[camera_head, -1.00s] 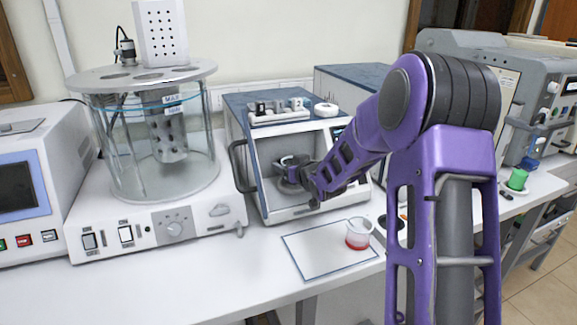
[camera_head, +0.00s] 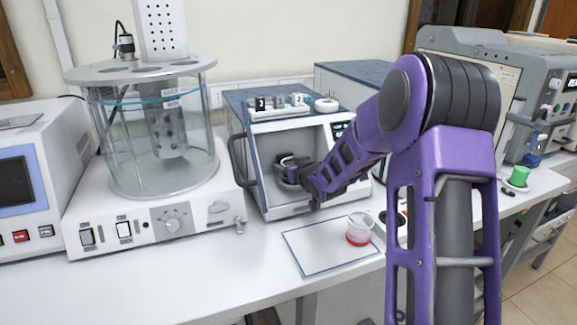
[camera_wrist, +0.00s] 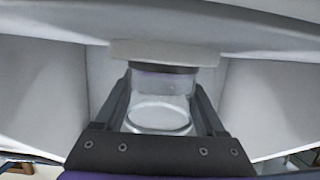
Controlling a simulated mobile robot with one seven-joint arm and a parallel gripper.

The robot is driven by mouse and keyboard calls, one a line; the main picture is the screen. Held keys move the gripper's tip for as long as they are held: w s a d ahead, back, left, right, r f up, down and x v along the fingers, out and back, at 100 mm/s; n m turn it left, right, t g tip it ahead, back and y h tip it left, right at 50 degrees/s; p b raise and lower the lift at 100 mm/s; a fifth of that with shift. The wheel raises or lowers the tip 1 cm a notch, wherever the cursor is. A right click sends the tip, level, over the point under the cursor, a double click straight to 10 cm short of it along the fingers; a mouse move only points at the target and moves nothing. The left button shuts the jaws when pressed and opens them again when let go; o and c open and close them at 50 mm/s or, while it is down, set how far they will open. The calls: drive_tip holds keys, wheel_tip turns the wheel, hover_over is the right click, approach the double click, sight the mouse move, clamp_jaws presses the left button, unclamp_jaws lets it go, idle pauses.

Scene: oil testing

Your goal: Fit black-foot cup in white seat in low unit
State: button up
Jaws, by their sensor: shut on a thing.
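The low unit (camera_head: 232,140) has a blue top and an open front with a pale chamber inside. My gripper (camera_head: 288,168) reaches into that chamber from the right. In the wrist view my gripper (camera_wrist: 160,98) is shut on a clear glass cup (camera_wrist: 160,118), with one finger on each side. The cup's dark foot (camera_wrist: 160,69) points away from the wrist. The white seat (camera_wrist: 165,52) lies right at the foot and looks wider than it. Whether the foot is inside the seat or only against it, I cannot tell. In the head view my gripper mostly hides cup and seat.
The chamber walls (camera_wrist: 50,100) stand close on both sides. A glass bath apparatus (camera_head: 128,150) stands left; the open door handle (camera_head: 238,160) is between.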

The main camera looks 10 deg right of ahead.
drive_tip(key=o, duration=1.4)
drive_tip(key=shift+s, duration=0.1)
drive_tip(key=p+v, duration=0.1)
drive_tip(key=v, duration=1.6)
drive_tip(key=shift+s+r+p, duration=0.1)
drive_tip(key=shift+p, duration=0.3)
